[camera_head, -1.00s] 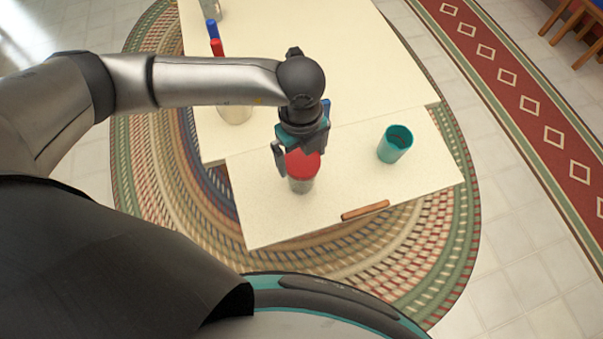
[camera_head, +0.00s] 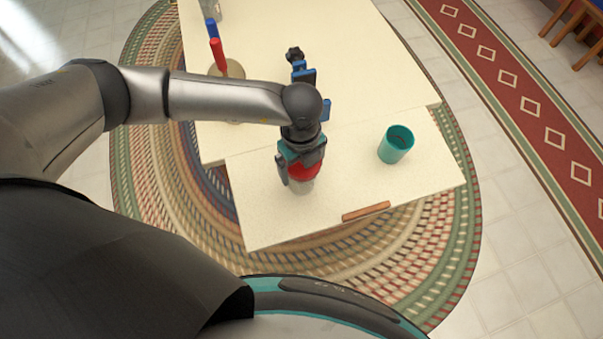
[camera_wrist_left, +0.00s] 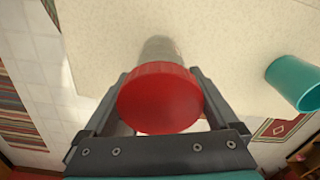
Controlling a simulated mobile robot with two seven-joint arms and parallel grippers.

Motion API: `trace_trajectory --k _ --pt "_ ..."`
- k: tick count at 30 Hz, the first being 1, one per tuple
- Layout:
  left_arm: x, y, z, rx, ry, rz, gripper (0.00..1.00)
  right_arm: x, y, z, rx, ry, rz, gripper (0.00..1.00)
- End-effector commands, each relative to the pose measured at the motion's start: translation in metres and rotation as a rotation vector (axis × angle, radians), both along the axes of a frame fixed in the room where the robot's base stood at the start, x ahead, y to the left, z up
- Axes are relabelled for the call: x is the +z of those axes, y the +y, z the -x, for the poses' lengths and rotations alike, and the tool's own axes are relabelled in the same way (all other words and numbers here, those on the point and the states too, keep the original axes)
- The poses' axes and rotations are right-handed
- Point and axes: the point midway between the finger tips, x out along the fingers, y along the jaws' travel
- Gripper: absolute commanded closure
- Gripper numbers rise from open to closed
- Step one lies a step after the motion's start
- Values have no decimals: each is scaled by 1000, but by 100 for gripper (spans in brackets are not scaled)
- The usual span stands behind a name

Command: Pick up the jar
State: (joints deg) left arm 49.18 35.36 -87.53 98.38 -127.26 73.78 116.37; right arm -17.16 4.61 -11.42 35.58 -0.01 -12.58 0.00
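The jar has a red lid (camera_head: 304,172) and a clear body, and stands upright on the near part of the cream table (camera_head: 260,222). My left gripper (camera_head: 298,174) is over it, coming down from above and hiding much of it. In the left wrist view the red lid (camera_wrist_left: 160,98) sits between the two fingers of my left gripper (camera_wrist_left: 160,78). The fingers are spread around the jar, and I cannot tell whether either touches it. My right gripper is not in view.
A teal cup (camera_head: 396,144) stands right of the jar; it also shows in the left wrist view (camera_wrist_left: 295,82). A brown stick-like item (camera_head: 366,211) lies at the table's near edge. A red-handled item (camera_head: 218,56) and blue-and-black objects (camera_head: 304,76) are farther back.

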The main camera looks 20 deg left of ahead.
Motion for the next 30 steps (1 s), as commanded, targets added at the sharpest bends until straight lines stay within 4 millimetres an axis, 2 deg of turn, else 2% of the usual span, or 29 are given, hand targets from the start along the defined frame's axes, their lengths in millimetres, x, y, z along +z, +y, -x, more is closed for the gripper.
trace_trajectory --k 2,12,23,26,30 --pt "0 0 0 0 0 0 34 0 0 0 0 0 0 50" --pt "0 0 0 1 0 0 72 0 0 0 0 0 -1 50" --pt "6 0 -1 1 -1 1 73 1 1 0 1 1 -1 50" --pt "15 0 -1 2 -1 2 73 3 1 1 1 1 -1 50" --pt "40 0 -1 1 -4 2 73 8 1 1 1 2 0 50"
